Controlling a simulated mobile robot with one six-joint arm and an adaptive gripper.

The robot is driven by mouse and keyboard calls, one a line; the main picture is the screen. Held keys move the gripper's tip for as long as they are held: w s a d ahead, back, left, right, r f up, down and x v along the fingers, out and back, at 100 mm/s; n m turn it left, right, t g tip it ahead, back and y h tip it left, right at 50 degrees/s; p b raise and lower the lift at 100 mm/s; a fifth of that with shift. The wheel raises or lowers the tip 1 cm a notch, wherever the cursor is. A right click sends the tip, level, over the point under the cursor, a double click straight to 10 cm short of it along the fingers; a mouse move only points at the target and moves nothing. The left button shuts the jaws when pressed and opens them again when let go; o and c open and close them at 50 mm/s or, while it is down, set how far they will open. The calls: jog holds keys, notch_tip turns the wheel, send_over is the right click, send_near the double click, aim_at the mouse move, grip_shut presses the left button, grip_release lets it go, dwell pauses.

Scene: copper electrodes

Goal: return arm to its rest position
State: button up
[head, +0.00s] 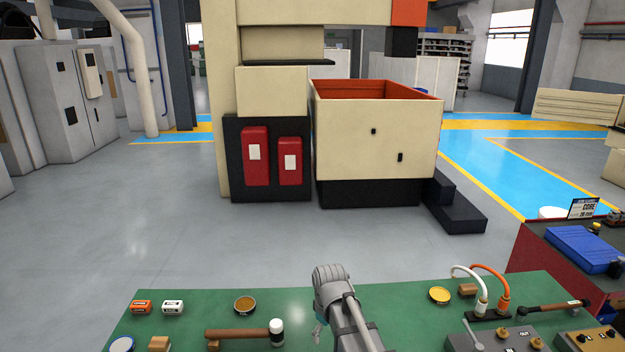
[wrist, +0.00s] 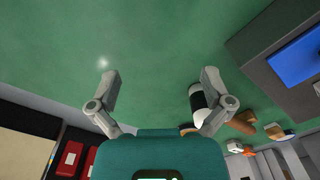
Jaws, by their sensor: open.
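My arm (head: 340,300) rises over the middle of the green workbench (head: 300,302) in the head view. Its grey links hide most of my gripper there; only a bit of teal shows beside them. In the wrist view my gripper (wrist: 161,75) is open, its two grey fingers spread wide with nothing between them. Bare green surface lies beyond the fingertips. A mallet's black and white head (wrist: 198,96) shows behind the right finger, partly hidden by it. In the head view the mallet (head: 238,333) lies on the bench left of my arm.
Right are a yellow-topped tin (head: 440,295), white and orange cables (head: 490,285), a hammer (head: 550,308) and grey switch boxes (head: 500,341). Floor beyond the bench is clear before the press (head: 375,135).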

jog(key=s+d+m, duration=0.8)
jog(key=d, duration=0.5)
jog(key=shift+s+m, duration=0.15)
jog(key=shift+m, duration=0.15)
